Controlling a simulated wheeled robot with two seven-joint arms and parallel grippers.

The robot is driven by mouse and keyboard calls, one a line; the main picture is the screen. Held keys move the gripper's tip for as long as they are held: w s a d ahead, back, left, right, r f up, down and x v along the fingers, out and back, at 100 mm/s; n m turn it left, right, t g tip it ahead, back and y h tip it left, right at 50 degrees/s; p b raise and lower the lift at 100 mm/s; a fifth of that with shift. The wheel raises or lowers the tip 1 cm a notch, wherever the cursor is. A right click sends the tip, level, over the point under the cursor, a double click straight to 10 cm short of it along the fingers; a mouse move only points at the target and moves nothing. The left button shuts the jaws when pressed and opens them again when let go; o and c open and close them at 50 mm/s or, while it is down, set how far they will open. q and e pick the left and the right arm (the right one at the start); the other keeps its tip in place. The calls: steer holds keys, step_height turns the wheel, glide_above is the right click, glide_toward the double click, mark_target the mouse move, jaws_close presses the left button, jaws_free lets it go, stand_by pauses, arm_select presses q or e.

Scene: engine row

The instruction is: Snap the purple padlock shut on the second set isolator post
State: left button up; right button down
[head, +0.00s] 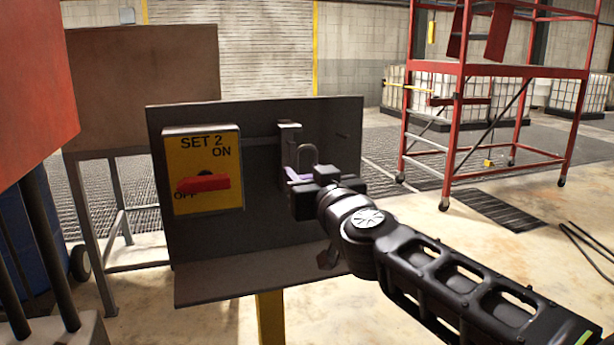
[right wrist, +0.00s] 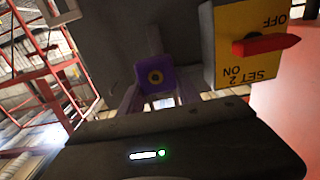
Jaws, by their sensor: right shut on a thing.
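My right gripper (head: 301,184) is shut on the purple padlock (head: 293,175), in front of the dark panel (head: 265,235). The padlock's grey shackle (head: 307,147) stands up above the fingers as a loop. Just behind and left of it, a small grey post or bracket (head: 290,128) sticks out from the panel. I cannot tell whether the shackle passes around it or is closed. In the right wrist view the padlock's purple face (right wrist: 156,78) with a round keyhole shows between the fingers. My left gripper is not in view.
Left of the padlock is the yellow SET 2 isolator (head: 222,152) with a red handle (head: 202,183) lying level, near OFF. The panel has a bottom ledge and a yellow stand (head: 270,318). A red wheeled scaffold (head: 455,130) stands back right. A red surface (head: 35,90) fills the near left.

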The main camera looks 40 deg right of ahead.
mark_target(288, 160)
steer(key=shift+w, duration=0.1)
steer(key=x, duration=1)
steer(key=shift+w+d+f, duration=0.15)
steer(key=shift+w+f, duration=0.05)
steer(key=shift+w, duration=0.05)
stand_by(1.9)
steer(key=shift+r+p, duration=1.25)
steer(key=shift+r, duration=0.1)
stand_by(0.4)
steer(key=shift+f, duration=0.25)
steer(key=shift+f+b, duration=0.35)
steer(key=shift+b, duration=0.1)
